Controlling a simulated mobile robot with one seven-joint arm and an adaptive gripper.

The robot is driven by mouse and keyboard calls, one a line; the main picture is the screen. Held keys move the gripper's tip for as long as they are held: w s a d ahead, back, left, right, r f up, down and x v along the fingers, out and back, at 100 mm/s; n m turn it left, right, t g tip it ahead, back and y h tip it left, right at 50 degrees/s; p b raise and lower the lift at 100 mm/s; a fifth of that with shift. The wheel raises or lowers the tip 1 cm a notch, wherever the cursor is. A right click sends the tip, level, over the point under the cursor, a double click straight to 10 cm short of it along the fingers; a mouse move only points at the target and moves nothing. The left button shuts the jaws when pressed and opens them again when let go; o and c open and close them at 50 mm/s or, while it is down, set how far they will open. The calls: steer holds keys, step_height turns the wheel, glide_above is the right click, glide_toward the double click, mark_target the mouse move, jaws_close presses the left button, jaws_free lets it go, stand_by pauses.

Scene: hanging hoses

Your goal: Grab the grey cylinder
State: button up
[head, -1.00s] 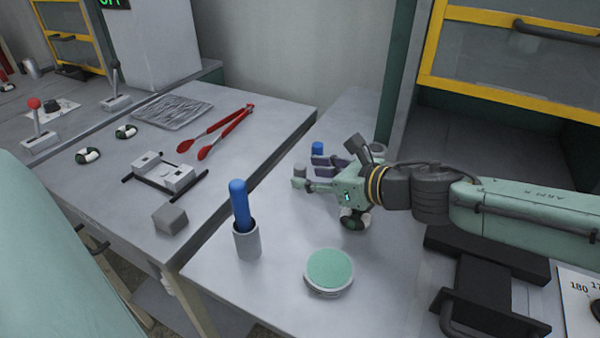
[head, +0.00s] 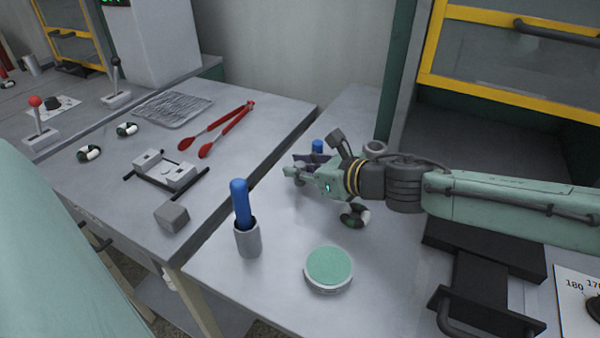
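A grey hollow cylinder (head: 247,241) stands upright at the front left of the near table, with a blue round-topped rod (head: 240,200) inside it. A second grey cylinder (head: 375,148) with an open top stands at the back, partly hidden by my arm. My gripper (head: 295,165) is low over the table's back left part, pointing left. Its fingers look apart, with nothing clearly seen between them. It is apart from both grey cylinders, behind and right of the front one, and left of the back one.
A blue-topped object (head: 318,146) is just behind my gripper. A green-topped round disc (head: 329,266) and a black-and-white ball (head: 354,215) are on the near table. A grey block (head: 171,216) and red tongs (head: 220,130) lie on the left table.

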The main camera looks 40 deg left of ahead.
jaws_close()
